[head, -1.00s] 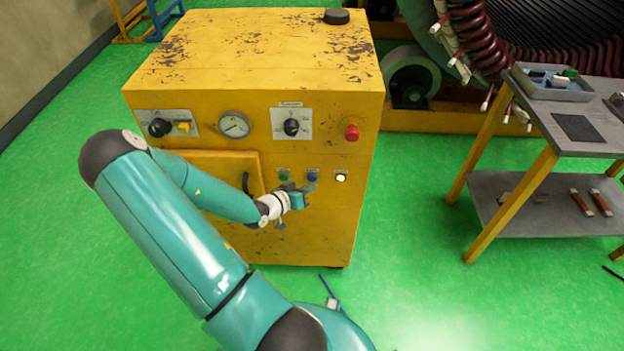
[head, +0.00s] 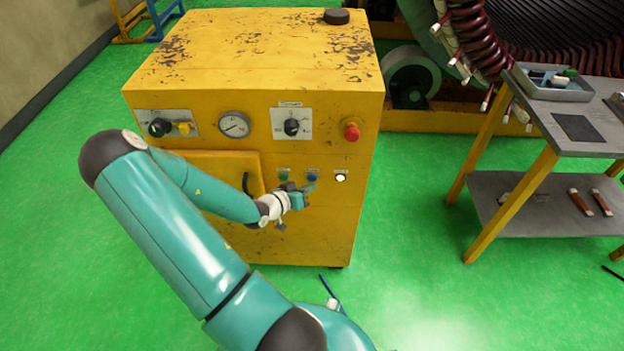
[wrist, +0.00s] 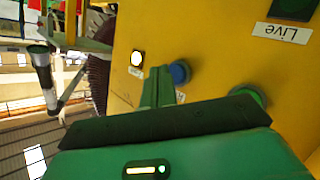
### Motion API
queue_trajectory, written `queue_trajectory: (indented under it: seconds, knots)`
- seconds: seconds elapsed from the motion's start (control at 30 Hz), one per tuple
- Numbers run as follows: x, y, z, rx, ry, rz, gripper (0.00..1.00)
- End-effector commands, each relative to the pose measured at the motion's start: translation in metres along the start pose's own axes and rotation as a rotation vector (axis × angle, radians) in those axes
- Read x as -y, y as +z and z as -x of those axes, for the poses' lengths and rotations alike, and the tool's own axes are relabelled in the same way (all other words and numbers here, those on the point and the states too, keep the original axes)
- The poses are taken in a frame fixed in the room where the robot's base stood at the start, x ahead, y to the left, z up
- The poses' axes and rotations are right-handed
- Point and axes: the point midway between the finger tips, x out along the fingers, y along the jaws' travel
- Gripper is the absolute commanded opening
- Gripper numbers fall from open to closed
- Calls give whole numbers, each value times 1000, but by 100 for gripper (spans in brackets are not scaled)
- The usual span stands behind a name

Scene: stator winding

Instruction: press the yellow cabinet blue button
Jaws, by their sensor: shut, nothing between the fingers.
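The yellow cabinet (head: 255,70) stands in front of me with a row of small buttons on its front. The blue button (head: 312,177) sits between a green button (head: 284,175) and a lit white button (head: 340,178). My gripper (head: 312,187) is shut and empty, just below and close to the blue button. In the wrist view the shut fingers (wrist: 158,80) point at the cabinet face beside the blue button (wrist: 180,72). The white button (wrist: 137,58) is on their other side. I cannot tell whether the fingertips touch the panel.
A red knob (head: 352,132), a gauge (head: 234,124) and a rotary switch (head: 291,127) are higher on the front. A grey table (head: 600,140) with yellow legs stands at right. Green floor between table and cabinet is clear.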

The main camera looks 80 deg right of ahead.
Motion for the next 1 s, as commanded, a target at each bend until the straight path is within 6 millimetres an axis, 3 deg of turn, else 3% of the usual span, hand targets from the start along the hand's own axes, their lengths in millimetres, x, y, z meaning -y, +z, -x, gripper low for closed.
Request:
queue_trajectory:
  seconds: [1.0]
  knots:
    - [5,-5,-6,0,0,0,0]
